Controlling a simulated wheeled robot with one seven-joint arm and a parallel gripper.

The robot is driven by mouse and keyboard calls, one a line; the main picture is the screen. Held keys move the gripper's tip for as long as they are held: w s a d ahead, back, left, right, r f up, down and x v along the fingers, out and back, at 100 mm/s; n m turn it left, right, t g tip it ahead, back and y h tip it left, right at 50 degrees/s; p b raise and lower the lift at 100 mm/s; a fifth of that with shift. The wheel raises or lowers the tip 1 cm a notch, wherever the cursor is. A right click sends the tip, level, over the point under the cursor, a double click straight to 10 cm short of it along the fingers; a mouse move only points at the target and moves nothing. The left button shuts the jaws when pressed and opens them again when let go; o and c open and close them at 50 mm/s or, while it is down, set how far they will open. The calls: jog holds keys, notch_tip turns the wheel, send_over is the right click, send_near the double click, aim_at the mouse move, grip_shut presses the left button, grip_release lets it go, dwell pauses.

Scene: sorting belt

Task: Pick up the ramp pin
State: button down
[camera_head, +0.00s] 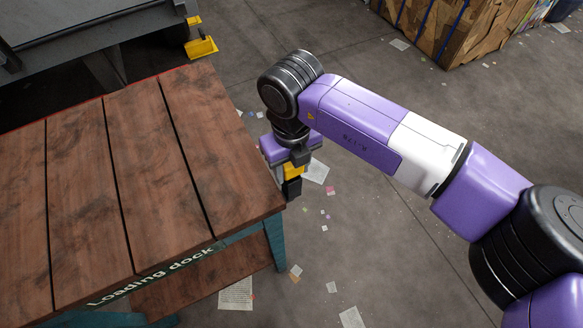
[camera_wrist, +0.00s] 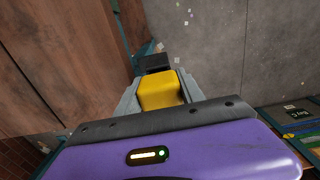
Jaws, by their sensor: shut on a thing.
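My gripper (camera_head: 291,165) is beside the right edge of the wooden table in the head view. In the wrist view its two grey fingers (camera_wrist: 160,84) are shut on a yellow block, which I take to be the ramp pin (camera_wrist: 161,93). The yellow part also shows below the gripper in the head view (camera_head: 293,171). A black block-like part (camera_wrist: 153,62) sits at the far end of the yellow one; I cannot tell if it belongs to the pin.
The wooden table (camera_head: 120,170), marked "Loading dock", fills the left, with a lower shelf. A grey machine (camera_head: 80,30) with yellow brackets stands behind it. A large cardboard bale (camera_head: 465,30) is at the back right. Paper scraps litter the open concrete floor.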

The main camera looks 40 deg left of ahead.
jog(key=shift+r, duration=0.15)
notch_tip(320, 180, up, 20)
jog(key=b, duration=0.3)
dwell(0.4)
notch_tip(320, 180, up, 12)
jog(key=p, duration=0.7)
dwell(0.6)
